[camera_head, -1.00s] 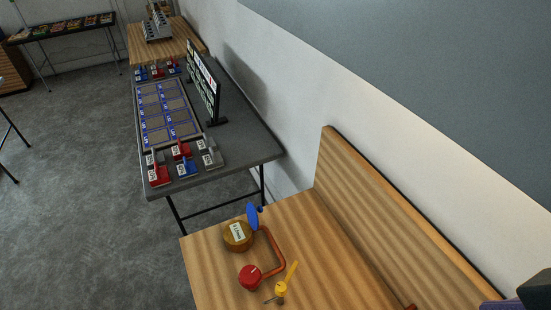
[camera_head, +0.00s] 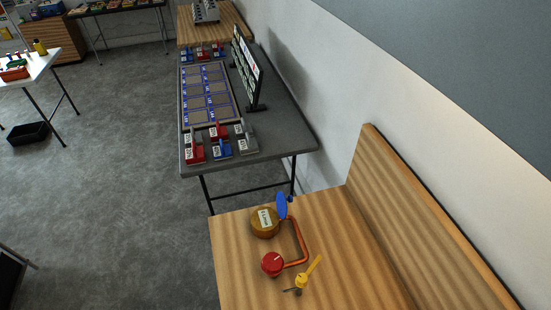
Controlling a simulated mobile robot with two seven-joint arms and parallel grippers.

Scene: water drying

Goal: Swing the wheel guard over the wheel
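On a wooden bench (camera_head: 245,285) at the bottom stands a small group of fittings. A brown round piece with a white label (camera_head: 265,222) sits beside an upright blue disc (camera_head: 282,206). A bent orange pipe (camera_head: 303,243) runs from near the disc round to a red round knob (camera_head: 272,264). A yellow lever (camera_head: 309,271) with a small metal end stands tilted at the right. I cannot tell which of these pieces is the wheel and which is the guard. Neither of my grippers is in view.
A dark table (camera_head: 270,135) with blue-edged panels, red, blue and grey blocks and an upright board (camera_head: 246,67) stands beyond the bench. A white table (camera_head: 38,66) and black bin (camera_head: 27,133) are at left. Grey floor (camera_head: 110,180) between is clear. A wall closes the right.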

